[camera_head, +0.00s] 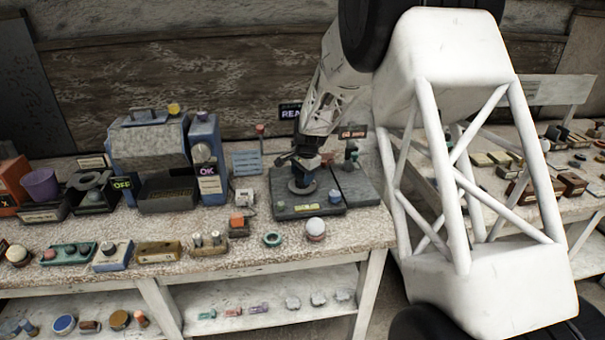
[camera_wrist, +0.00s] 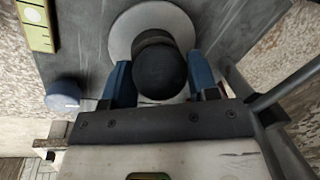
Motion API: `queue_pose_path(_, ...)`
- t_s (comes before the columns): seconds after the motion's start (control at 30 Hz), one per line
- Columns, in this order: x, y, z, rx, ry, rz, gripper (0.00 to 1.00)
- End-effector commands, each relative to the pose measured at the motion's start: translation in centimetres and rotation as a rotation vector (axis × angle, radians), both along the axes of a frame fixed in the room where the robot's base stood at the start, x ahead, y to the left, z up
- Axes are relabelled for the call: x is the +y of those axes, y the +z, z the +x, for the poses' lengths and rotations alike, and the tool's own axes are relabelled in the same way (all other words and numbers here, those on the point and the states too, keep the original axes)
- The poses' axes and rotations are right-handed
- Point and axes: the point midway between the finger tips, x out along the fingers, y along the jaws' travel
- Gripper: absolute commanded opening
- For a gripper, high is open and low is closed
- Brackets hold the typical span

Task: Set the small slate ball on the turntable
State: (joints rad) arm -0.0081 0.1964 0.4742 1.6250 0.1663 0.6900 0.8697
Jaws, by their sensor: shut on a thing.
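The small slate ball (camera_wrist: 160,74) is dark grey and sits between the blue fingers of my gripper (camera_head: 304,168), which is shut on it. The turntable (camera_wrist: 119,36) is a pale round disc on a dark platform, directly beyond the ball in the wrist view. A dark round shape, perhaps a shadow or a raised seat, shows on the disc just past the ball. In the head view my gripper is over the turntable and mostly hides the ball. I cannot tell whether the ball touches the disc.
The dark platform (camera_head: 353,190) also bears a blue-grey ball (camera_head: 334,196), seen in the wrist view (camera_wrist: 62,93), and a yellow-green label (camera_wrist: 38,25). A pale ball (camera_head: 315,228) stands in front.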

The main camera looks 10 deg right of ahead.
Motion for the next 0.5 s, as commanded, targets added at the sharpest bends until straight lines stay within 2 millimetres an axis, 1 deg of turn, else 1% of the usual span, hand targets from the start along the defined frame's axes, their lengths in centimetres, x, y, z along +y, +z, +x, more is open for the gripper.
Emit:
queue_pose_path(0.3,0.01,-0.44,0.01,0.000,0.000,0.000,0.25)
queue_pose_path(0.33,0.00,-0.44,0.02,0.000,0.000,0.000,0.56)
queue_pose_path(0.5,0.00,-0.45,0.01,0.000,0.000,0.000,0.82)
